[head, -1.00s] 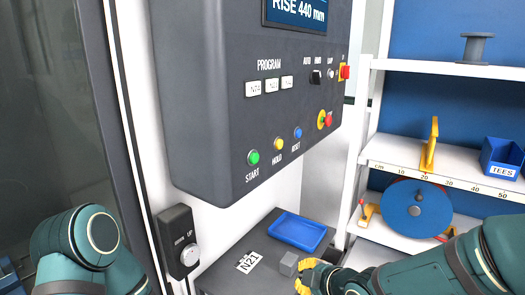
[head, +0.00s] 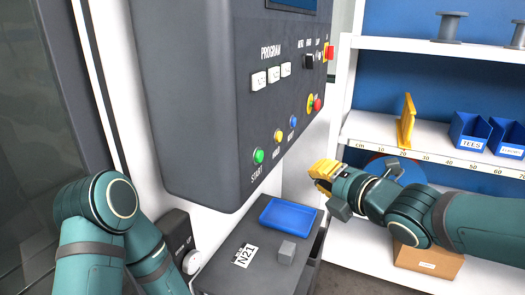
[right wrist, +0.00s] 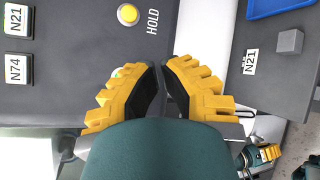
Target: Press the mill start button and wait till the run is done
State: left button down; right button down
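The green START button (head: 258,155) is at the lower left of the dark control panel (head: 190,95) in the head view. The yellow HOLD button (head: 279,136) and blue RESET button (head: 293,121) are beside it. My right gripper (head: 322,175) is in front of the panel, to the right of and apart from START. Its yellow fingers look closed together and empty; they also show in the right wrist view (right wrist: 162,75). There a sliver of the green button (right wrist: 117,72) shows behind the left finger. My left gripper is out of the head view.
Below the panel, a dark ledge holds a blue tray (head: 266,225) and a small grey block (head: 286,251). A red-and-yellow stop button (head: 317,104) is at the panel's right. White shelves (head: 440,155) with blue bins stand at right. A dark door (head: 35,130) is at left.

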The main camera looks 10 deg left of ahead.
aim_at(259, 157)
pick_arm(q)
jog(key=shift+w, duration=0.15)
pick_arm(e)
jog(key=shift+r, duration=0.5)
